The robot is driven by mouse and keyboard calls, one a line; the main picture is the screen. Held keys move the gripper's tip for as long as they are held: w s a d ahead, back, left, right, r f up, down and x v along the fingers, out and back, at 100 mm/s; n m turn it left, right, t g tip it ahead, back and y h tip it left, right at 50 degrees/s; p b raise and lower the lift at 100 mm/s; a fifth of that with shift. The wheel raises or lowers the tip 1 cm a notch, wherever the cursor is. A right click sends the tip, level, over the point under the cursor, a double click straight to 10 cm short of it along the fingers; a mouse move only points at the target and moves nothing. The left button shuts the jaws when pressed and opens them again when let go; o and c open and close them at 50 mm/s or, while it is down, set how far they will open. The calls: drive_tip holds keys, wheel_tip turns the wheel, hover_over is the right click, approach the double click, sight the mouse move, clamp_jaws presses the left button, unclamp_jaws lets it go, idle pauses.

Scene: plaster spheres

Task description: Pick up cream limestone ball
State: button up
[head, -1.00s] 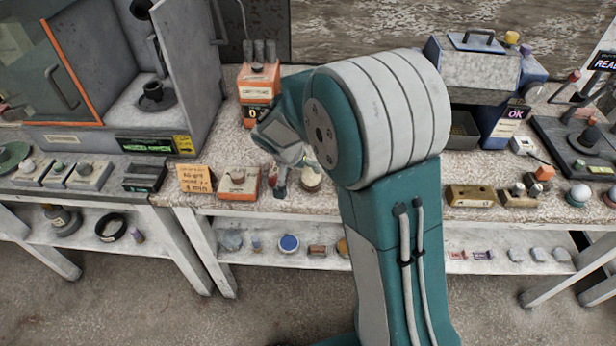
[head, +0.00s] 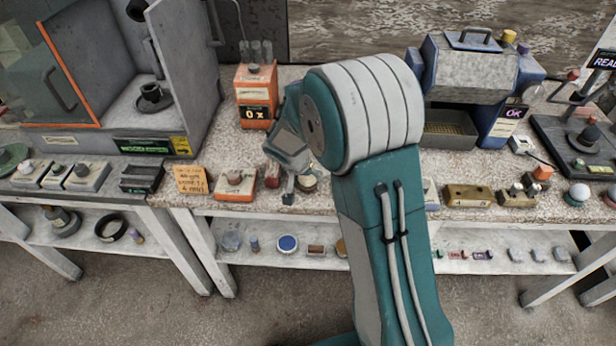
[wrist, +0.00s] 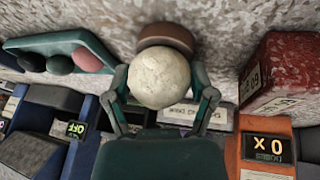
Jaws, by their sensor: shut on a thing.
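The cream limestone ball (wrist: 160,79) is in the middle of the wrist view, pale and rough. My gripper (wrist: 161,92) is shut on it, with one teal finger on its left side and one on its right. A round brown stand (wrist: 166,37) shows just behind the ball; I cannot tell whether the two touch. In the head view my gripper (head: 289,187) is low over the front of the bench, and my arm hides most of the ball there.
An orange device with a counter (head: 256,95) stands behind my gripper. In the wrist view a red box (wrist: 280,72) is at right and a teal tray (wrist: 62,42) at upper left.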

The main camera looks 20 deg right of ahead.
drive_tip(key=shift+r, duration=0.1)
drive_tip(key=shift+w+r, duration=0.1)
drive_tip(key=shift+r, duration=0.15)
wheel_tip(320, 180, up, 2)
drive_tip(key=shift+r, duration=0.2)
drive_tip(key=s+a+r, duration=0.8)
drive_tip(key=a+r, duration=0.2)
drive_tip(key=a, duration=0.1)
drive_tip(key=shift+s, duration=0.4)
